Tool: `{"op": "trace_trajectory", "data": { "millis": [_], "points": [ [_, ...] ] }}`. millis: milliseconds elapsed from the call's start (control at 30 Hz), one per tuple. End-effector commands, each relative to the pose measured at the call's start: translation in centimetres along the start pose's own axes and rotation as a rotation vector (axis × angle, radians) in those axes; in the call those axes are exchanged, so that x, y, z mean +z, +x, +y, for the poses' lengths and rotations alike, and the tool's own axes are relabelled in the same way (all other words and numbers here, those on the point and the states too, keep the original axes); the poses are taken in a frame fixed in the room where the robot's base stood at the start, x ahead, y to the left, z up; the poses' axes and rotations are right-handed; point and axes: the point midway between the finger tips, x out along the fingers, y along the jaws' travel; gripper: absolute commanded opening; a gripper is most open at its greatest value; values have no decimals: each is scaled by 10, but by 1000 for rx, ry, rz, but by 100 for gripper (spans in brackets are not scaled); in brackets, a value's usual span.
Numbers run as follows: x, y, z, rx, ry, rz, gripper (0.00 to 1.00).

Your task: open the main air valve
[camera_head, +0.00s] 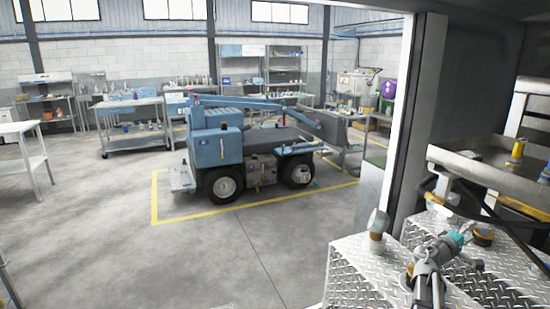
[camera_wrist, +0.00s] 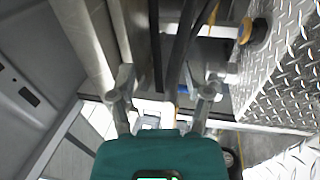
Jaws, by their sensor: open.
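My gripper (camera_wrist: 166,88) is open and nothing shows clasped between its two grey fingers in the wrist view. Its teal body fills the bottom middle there. In the head view my gripper (camera_head: 472,248) is small, at the lower right above the diamond-plate surface, with its fingers hard to make out. I cannot pick out the main air valve with certainty in either view. A dark round fitting with a yellow edge (camera_wrist: 256,32) is at the upper right of the wrist view, apart from the fingers.
Diamond-plate boxes (camera_head: 352,265) stand close below my arm, with a round knob or gauge (camera_head: 377,224) on top. A dark tray (camera_head: 470,165) with a yellow-topped part (camera_head: 517,151) is at the right. A blue vehicle (camera_head: 222,148) stands on the floor beyond the open doorway.

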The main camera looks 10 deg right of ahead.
Motion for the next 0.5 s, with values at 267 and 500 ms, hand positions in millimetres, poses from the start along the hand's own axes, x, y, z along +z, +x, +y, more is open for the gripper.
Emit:
{"op": "trace_trajectory", "data": {
  "millis": [267,500],
  "points": [
    [-2,-7,-2,-23,27,-11,64],
    [-6,-22,-6,-74,83,-33,64]
  ]
}}
